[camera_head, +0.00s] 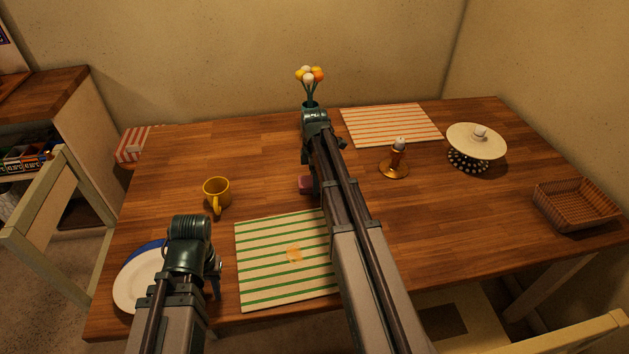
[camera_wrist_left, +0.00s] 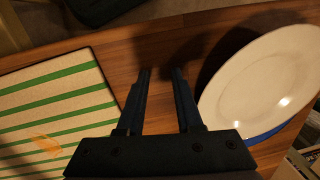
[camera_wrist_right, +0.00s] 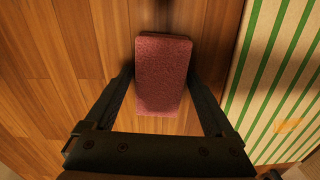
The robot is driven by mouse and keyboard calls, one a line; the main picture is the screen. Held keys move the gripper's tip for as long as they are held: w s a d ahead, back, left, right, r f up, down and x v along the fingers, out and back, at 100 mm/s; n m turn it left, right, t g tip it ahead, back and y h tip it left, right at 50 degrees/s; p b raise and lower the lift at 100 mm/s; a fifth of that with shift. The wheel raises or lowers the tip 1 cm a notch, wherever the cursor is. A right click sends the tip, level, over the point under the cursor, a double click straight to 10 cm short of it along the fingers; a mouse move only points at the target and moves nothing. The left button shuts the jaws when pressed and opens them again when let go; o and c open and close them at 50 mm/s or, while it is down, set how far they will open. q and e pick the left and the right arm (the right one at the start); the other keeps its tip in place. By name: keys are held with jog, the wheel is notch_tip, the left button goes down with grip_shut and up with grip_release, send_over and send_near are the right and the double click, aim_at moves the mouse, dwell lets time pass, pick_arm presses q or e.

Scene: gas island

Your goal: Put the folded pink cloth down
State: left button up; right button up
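The folded pink cloth (camera_wrist_right: 163,75) fills the space between the fingers of my right gripper (camera_wrist_right: 162,82) in the right wrist view. The fingers meet its two long sides, so the gripper looks shut on it. In the head view only a small pink part of the cloth (camera_head: 305,184) shows beside my right arm, low over the wooden table (camera_head: 265,180). Whether it touches the wood I cannot tell. My left gripper (camera_wrist_left: 162,72) is empty, with a gap between its fingers, between the striped mat and the white plate.
A green-striped mat (camera_head: 285,265) lies at the front, with a yellow mug (camera_head: 217,190) behind it and a plate (camera_head: 133,283) to its left. Bare wood surrounds the cloth.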

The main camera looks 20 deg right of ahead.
aim_at(311, 179)
jog(key=shift+o, duration=0.4)
pick_arm(q)
jog(key=shift+r, duration=0.1)
pick_arm(e)
jog(key=shift+r, duration=0.1)
pick_arm(q)
jog(key=shift+r+p, duration=0.5)
jog(key=shift+p, duration=0.1)
pick_arm(e)
jog(key=shift+r, duration=0.5)
notch_tip(311, 179, up, 14)
jog(key=a+f+p, duration=0.1)
jog(key=p, duration=1.3)
pick_arm(q)
notch_tip(311, 179, up, 13)
jog(key=shift+r+b, duration=0.2)
jog(key=shift+b, duration=0.1)
pick_arm(e)
jog(key=s+a+m+h, duration=0.1)
jog(key=s+a+m, duration=0.9)
jog(key=s+a, duration=1.3)
jog(key=shift+s+a+r, duration=0.25)
jog(key=shift+s+a, duration=0.1)
jog(key=shift+a, duration=0.7)
